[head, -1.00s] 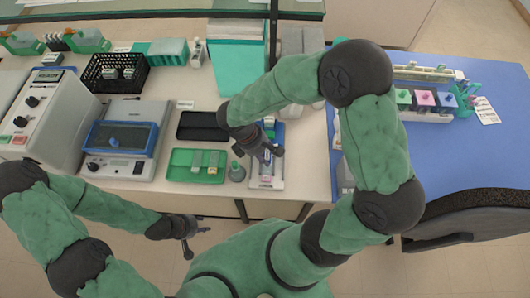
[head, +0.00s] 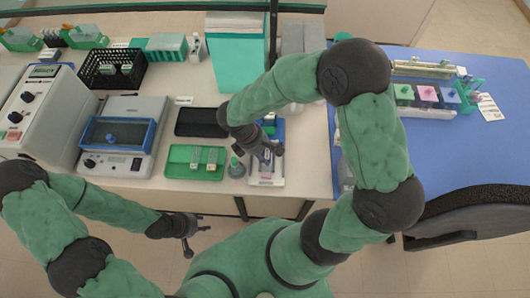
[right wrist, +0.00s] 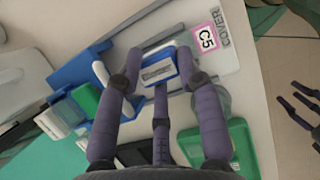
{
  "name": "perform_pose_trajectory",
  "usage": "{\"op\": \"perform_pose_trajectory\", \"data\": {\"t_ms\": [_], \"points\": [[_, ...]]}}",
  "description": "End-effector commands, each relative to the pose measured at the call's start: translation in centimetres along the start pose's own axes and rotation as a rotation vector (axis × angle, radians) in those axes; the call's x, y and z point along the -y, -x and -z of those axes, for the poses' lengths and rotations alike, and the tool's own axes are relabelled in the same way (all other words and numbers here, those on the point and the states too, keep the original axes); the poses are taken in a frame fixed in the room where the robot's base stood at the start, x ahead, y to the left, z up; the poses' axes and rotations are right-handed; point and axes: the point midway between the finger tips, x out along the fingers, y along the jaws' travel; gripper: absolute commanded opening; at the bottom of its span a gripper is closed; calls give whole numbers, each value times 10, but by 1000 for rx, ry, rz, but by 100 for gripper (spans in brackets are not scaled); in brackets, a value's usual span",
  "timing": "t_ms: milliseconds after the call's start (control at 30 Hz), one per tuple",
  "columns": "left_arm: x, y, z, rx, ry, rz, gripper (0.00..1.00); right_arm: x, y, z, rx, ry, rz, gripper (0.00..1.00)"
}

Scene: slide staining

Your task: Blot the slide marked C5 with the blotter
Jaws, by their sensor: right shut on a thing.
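The slide marked C5, with its pink label (right wrist: 205,37), lies on a pale plate (right wrist: 226,60) printed COVER. The pink label also shows in the head view (head: 266,177). My right gripper (right wrist: 148,72) is shut on a small blue block with a pale, marked top (right wrist: 158,68), which appears to be the blotter. The block is over the plate, beside the label; whether it touches the slide cannot be told. In the head view my right gripper (head: 268,150) hides the block. My left gripper (head: 188,233) is spread open and empty in front of the bench.
A green tray (head: 177,172) with two slide-like pieces and a grey-green bottle (head: 236,168) stand left of the plate. A black tray (head: 202,122) lies behind. A blue stand (right wrist: 62,72) and green block (right wrist: 86,98) are close to my right fingers.

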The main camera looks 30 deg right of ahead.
Motion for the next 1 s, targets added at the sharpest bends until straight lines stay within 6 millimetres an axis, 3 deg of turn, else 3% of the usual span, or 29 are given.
{"op": "perform_pose_trajectory", "data": {"t_ms": [1000], "points": [[2,-6,0,0,0,0,40,0,-8,3,0,0,0,13]]}}
